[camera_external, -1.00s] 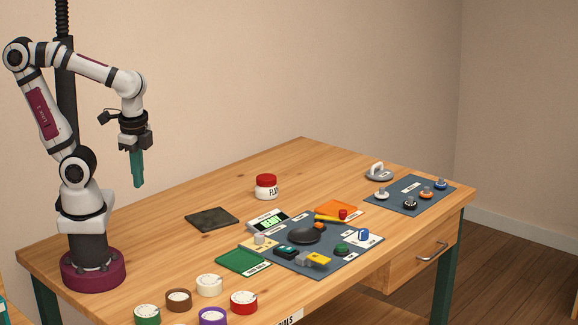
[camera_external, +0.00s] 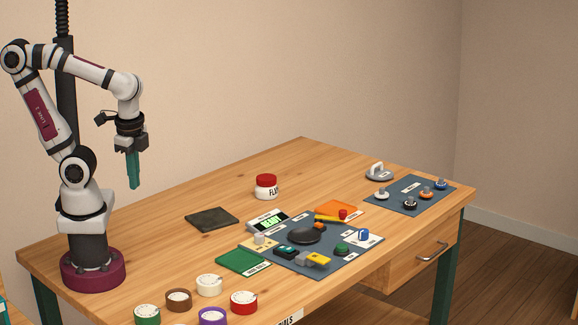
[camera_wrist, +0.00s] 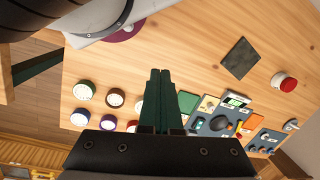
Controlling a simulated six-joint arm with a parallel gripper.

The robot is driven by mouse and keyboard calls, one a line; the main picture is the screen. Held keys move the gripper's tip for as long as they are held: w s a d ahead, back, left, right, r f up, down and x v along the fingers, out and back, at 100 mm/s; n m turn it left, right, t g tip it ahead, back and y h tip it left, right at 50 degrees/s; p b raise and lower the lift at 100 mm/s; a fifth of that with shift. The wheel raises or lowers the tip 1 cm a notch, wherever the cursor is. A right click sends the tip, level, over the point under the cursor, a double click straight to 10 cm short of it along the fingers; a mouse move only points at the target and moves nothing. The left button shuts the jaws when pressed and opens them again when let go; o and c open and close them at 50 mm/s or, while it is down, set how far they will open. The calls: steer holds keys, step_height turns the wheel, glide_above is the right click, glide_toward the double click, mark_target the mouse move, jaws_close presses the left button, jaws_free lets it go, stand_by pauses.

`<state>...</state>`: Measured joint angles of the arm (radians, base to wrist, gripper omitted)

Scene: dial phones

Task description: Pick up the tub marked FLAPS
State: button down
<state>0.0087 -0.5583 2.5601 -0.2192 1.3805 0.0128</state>
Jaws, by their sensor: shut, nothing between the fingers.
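The tub marked FLAPS (camera_external: 266,190) is white with a red lid and stands upright near the back of the table, with only part of its lettering showing. In the wrist view its red lid (camera_wrist: 287,85) shows at the right. My gripper (camera_external: 134,187) hangs pointing down above the left part of the table, well left of the tub and higher than it. Its teal fingers (camera_wrist: 160,72) are shut together with nothing between them.
A dark square mat (camera_external: 212,219) lies between my base and the tub. A blue-grey panel (camera_external: 345,252) with controls and a READY display is to its front right. Several round dial tubs (camera_external: 209,285) stand at the front edge. Table around the tub is clear.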

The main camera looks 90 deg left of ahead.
steer(key=c, duration=1.6)
jaws_free()
jaws_free()
steer(key=w+a+r+n+t, duration=0.1)
steer(key=w+a+r+n, duration=0.2)
steer(key=w, duration=0.5)
steer(key=w+a+r+n, duration=0.1)
steer(key=w+a+n, duration=0.2)
steer(key=w+a, duration=0.35)
steer(key=n+t+y, duration=0.1)
steer(key=n+y, duration=0.1)
steer(key=n, duration=0.9)
glide_above(266, 178)
steer(key=s+d, duration=0.2)
steer(key=d, duration=0.3)
step_height(266, 178, down, 9)
steer(key=shift+t, duration=0.3)
steer(key=x, duration=1)
steer(key=s+x, duration=0.1)
steer(key=x, duration=0.5)
steer(key=shift+a+f, duration=0.15)
steer(key=shift+a, duration=0.1)
